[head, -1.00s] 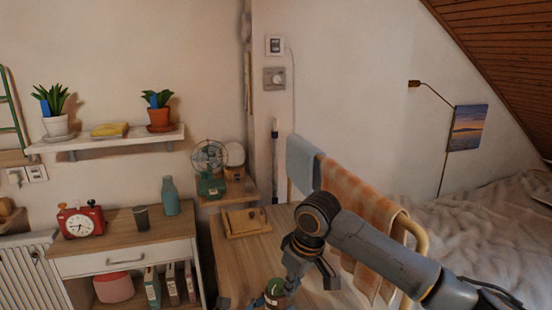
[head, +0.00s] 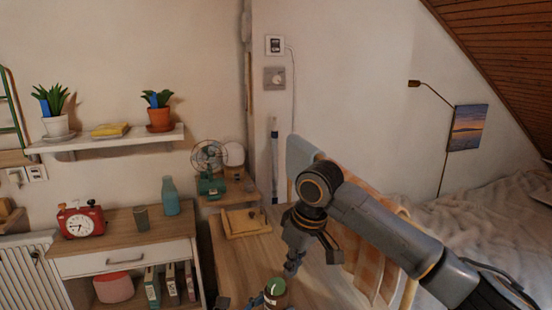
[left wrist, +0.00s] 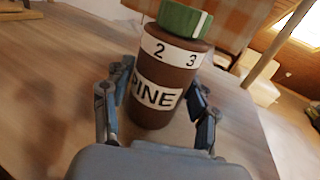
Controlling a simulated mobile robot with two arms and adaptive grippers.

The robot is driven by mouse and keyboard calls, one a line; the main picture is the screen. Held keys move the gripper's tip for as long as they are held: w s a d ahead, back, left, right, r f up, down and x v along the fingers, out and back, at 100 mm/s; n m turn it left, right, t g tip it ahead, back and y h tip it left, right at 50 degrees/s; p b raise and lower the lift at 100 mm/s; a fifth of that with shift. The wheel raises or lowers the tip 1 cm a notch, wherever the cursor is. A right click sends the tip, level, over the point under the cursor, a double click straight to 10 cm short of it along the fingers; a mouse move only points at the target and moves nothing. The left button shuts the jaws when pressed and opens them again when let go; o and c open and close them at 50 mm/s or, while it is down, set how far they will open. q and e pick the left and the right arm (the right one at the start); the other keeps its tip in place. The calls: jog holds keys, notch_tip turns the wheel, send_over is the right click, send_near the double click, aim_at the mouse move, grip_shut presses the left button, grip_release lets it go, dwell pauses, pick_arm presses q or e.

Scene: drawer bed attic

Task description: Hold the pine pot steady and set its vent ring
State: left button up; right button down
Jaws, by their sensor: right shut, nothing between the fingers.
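The pine pot (left wrist: 153,105) is a brown jar with a "PINE" label and a white band showing 2 and 3. Its green cap (left wrist: 185,20) carries a white mark, near the 3 side. In the head view the green cap (head: 275,286) shows at the bottom edge, with the pot's lower part out of frame. My left gripper (left wrist: 158,85) has one finger against each side of the pot, which stands on the wooden top. My right gripper (head: 293,270) is shut and empty, just above and right of the cap, apparently clear of it.
The wooden table (head: 235,262) is mostly bare, with a wooden tray (head: 247,222) at the back. A rail with an orange checked cloth (head: 362,278) stands close behind my right arm. A small fan (head: 208,165) sits on a back shelf. A red clock (head: 80,220) is on the left cabinet.

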pick_arm(q)
jog(key=shift+o, duration=1.1)
jog(key=shift+a, duration=0.1)
